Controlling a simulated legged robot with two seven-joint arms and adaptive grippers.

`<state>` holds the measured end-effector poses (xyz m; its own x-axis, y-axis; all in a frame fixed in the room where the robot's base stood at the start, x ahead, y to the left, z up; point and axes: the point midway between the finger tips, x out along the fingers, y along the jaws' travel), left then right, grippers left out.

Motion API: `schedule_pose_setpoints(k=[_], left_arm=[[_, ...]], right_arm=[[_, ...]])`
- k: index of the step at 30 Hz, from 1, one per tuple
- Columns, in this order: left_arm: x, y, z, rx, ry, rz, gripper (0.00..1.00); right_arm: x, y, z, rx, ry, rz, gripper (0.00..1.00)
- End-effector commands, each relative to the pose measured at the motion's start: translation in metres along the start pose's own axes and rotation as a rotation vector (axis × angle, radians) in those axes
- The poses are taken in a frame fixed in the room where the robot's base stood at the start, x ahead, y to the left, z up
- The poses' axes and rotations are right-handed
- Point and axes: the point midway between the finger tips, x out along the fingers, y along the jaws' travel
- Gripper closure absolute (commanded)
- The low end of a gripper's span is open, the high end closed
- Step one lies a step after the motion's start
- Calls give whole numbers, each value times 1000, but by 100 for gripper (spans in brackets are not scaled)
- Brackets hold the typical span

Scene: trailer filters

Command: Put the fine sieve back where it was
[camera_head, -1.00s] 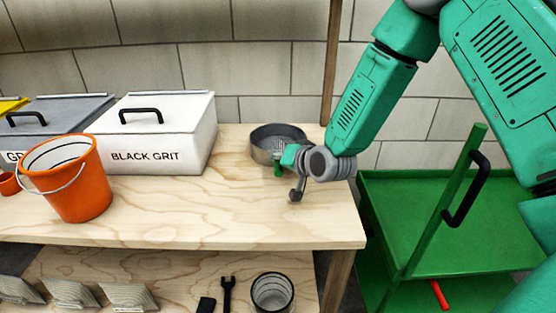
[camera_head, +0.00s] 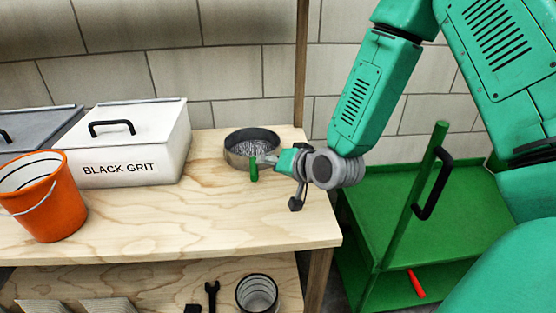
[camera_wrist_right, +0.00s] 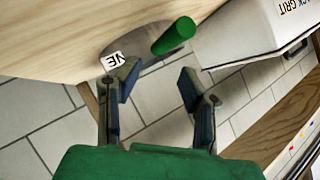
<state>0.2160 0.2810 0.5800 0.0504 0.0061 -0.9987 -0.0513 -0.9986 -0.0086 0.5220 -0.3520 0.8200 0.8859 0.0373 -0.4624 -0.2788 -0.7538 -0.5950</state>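The fine sieve (camera_head: 236,155) is a round grey metal pan with mesh inside. It sits on the wooden bench top, right of the white bin. Its short green handle (camera_head: 254,172) points toward the front. In the wrist view the handle (camera_wrist_right: 174,36) lies just beyond my fingertips, and a white label (camera_wrist_right: 113,61) ending in "NE" shows on the sieve's side. My right gripper (camera_head: 283,180) is beside the handle, to its right. In the wrist view my right gripper (camera_wrist_right: 157,82) has its fingers spread with nothing between them. My left gripper is out of view.
A white "BLACK GRIT" bin (camera_head: 155,155) and an orange bucket (camera_head: 45,200) stand left on the bench (camera_head: 200,225). A green cart (camera_head: 400,235) with a black-handled post is at the right. A metal cup (camera_head: 257,292) and tools lie on the lower shelf. The bench front is clear.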

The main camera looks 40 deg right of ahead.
Motion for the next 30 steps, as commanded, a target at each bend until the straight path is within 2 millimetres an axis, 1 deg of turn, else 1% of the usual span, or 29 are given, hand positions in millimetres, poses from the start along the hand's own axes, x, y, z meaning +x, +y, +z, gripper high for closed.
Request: schedule_pose_setpoints(k=[1, 3, 6, 9, 30], left_arm=[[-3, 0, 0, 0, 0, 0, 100], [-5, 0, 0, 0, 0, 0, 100], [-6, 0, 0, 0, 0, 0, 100], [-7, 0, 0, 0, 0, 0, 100], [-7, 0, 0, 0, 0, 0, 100]], right_arm=[[-10, -1, -1, 2, 0, 0, 65], [-20, -1, -1, 1, 0, 1, 65], [-30, 0, 0, 1, 0, 0, 65], [-34, 0, 0, 0, 0, 0, 65], [-35, -1, 1, -1, 0, 1, 65]])
